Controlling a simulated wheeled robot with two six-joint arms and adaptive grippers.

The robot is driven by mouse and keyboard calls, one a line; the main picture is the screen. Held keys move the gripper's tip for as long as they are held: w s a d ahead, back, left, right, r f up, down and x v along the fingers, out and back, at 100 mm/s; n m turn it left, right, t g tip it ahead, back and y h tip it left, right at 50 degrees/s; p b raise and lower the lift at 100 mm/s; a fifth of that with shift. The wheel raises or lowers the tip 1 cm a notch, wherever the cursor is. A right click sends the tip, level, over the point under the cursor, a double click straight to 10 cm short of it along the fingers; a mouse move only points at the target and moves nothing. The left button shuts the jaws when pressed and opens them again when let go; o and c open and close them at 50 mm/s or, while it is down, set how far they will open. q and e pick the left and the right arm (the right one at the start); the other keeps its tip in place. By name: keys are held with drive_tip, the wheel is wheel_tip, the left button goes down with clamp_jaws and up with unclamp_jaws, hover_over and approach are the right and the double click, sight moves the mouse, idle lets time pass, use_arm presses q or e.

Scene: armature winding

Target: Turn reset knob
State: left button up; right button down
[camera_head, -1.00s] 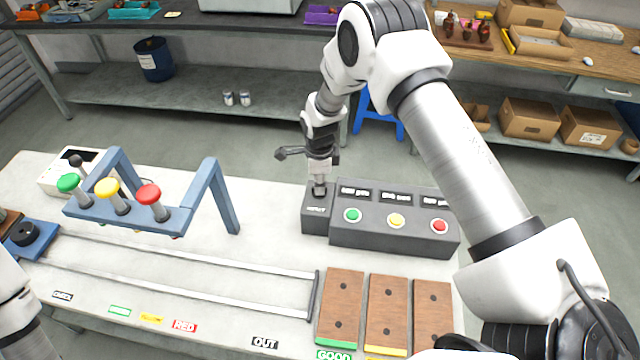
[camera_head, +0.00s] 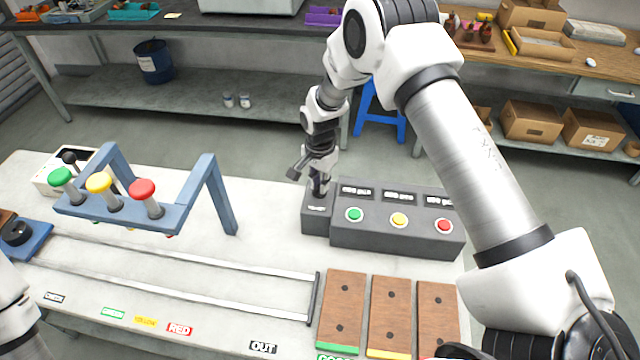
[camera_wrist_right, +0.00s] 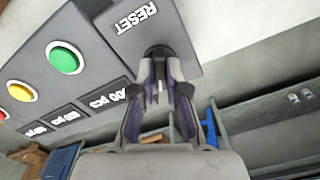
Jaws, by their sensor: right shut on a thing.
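The reset knob (camera_wrist_right: 158,52) is a dark round knob on a grey box marked RESET (camera_wrist_right: 185,22) in the right wrist view. In the head view the reset box (camera_head: 317,222) stands at the left end of the grey button panel (camera_head: 393,243). My right gripper (camera_head: 318,190) points down at the top of this box, and its fingers (camera_wrist_right: 160,62) are shut on the knob, which they partly hide. My left arm shows only as a white piece at the left edge of the head view; its gripper is out of the picture.
The panel carries green (camera_head: 354,214), yellow (camera_head: 399,219) and red (camera_head: 443,225) buttons. A blue frame (camera_head: 222,200) with three coloured mushroom knobs stands left. Wooden blocks (camera_head: 342,300) lie at the front right.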

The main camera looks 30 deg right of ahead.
drive_tip(key=n, duration=0.3)
drive_tip(key=n+b, duration=0.1)
drive_tip(key=n, duration=0.1)
drive_tip(key=shift+s+f, duration=0.2)
drive_tip(key=shift+f, duration=0.05)
idle(0.4)
drive_tip(key=c, duration=1.2)
unclamp_jaws()
drive_tip(key=shift+w+r, duration=0.1)
drive_tip(key=shift+w, duration=0.05)
drive_tip(key=shift+r, duration=0.1)
drive_tip(key=shift+r, duration=0.25)
wheel_tip(320, 180, up, 11)
drive_tip(key=shift+r, duration=0.15)
